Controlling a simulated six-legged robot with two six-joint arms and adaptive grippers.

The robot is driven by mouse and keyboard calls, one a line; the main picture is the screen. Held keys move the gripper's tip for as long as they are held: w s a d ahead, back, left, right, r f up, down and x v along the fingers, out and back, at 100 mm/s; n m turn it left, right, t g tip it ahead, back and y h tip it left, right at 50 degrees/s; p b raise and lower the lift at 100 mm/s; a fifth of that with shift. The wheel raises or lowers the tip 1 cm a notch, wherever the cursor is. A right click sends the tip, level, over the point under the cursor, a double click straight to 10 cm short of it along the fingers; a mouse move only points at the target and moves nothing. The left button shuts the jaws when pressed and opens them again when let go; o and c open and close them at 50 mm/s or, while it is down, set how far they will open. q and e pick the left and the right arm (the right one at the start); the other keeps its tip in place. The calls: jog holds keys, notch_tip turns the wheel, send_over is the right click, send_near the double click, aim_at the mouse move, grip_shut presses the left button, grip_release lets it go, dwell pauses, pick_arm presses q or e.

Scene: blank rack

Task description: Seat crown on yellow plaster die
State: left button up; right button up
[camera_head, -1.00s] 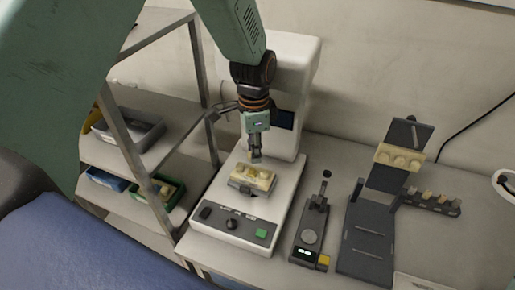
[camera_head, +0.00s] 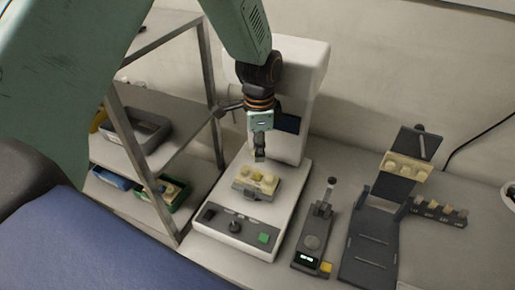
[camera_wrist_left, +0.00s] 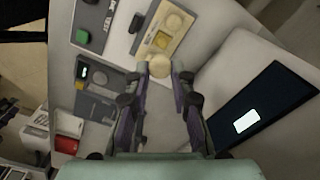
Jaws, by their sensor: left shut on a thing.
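My left gripper (camera_head: 259,155) points down above the plaster model (camera_head: 262,178), a cream block in a grey holder on the white machine. In the left wrist view its two fingers are shut on a small round cream crown (camera_wrist_left: 158,66). The yellow plaster die (camera_wrist_left: 161,40) shows as a yellow square in the plaster model (camera_wrist_left: 178,24), just beyond the crown. In the head view a small gap shows between the fingertips and the block. The crown's underside is hidden. My right gripper is in neither view.
The white machine (camera_head: 222,233) has a tall column behind the gripper. To its right stand a small dark device (camera_head: 311,243) and a dark stand (camera_head: 372,240) with another cream model (camera_head: 406,166). A metal shelf (camera_head: 125,115) with bins is at the left.

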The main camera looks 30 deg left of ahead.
pick_arm(q)
jog(key=shift+w+f+b, duration=0.1)
jog(key=shift+f+b, duration=0.2)
jog(key=shift+f, duration=0.3)
jog(key=f+b, duration=0.2)
jog(key=f, duration=0.1)
jog(key=shift+w, duration=0.4)
jog(key=shift+s+f+b, duration=0.25)
jog(key=shift+f+b, duration=0.3)
jog(key=shift+b, duration=0.15)
jog(key=shift+f+b, duration=0.3)
jog(key=shift+w, duration=0.1)
jog(key=shift+s+r, duration=0.1)
jog(key=shift+s, duration=0.1)
jog(key=shift+w+p, duration=0.25)
jog(key=shift+p, duration=0.1)
jog(key=shift+s, duration=0.1)
